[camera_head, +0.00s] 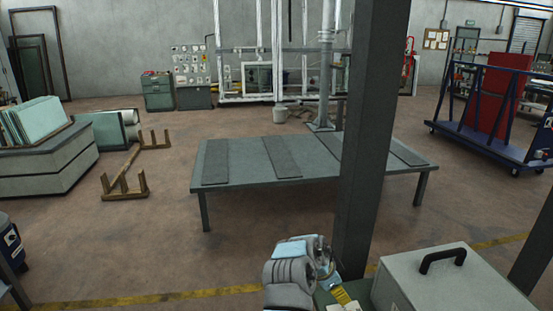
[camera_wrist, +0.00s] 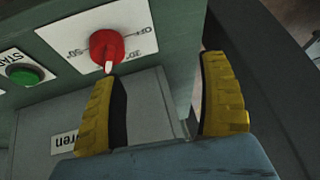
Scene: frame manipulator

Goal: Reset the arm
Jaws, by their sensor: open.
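My gripper (camera_wrist: 160,75) is open and empty, its two yellow fingers spread apart in the wrist view. A red knob (camera_wrist: 104,46) on a white dial plate is just beyond the tip of the left finger; I cannot tell if they touch. In the head view my arm is folded low at the bottom centre, and a yellow part of my gripper (camera_head: 342,296) shows beside the grey box; the rest is hidden.
A green button (camera_wrist: 25,75) is left of the knob. A grey box (camera_head: 450,285) with a black handle stands at bottom right. A dark post (camera_head: 370,130) rises beside my arm. A low table (camera_head: 240,150) stands beyond, with open floor left of it.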

